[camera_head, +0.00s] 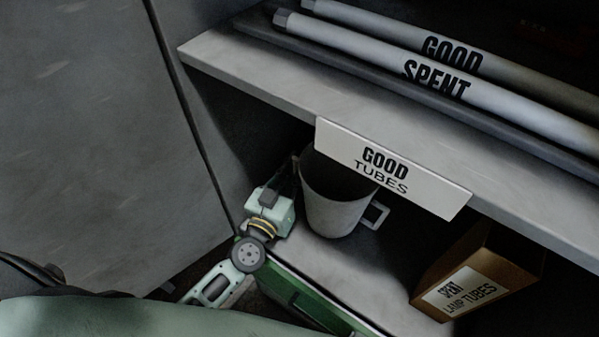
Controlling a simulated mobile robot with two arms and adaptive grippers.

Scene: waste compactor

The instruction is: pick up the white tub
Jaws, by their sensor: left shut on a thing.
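The white tub (335,212) stands upright on the lower shelf, under the "GOOD TUBES" sign. It looks light grey in the dim light and has a handle on its right side. Its far rim is partly hidden by the sign. My left gripper (295,172) reaches in from the lower left. Its dark fingers are at the tub's left rim and are shut on it. The fingertips are dark and hard to make out. My right gripper is not in view.
A "SPENT LAMP TUBES" box (470,278) stands right of the tub. The "GOOD TUBES" sign (392,168) hangs from the upper shelf (262,82), close above the tub. Two tubes marked "GOOD" and "SPENT" (420,72) lie on that shelf. A grey panel (90,130) is at left.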

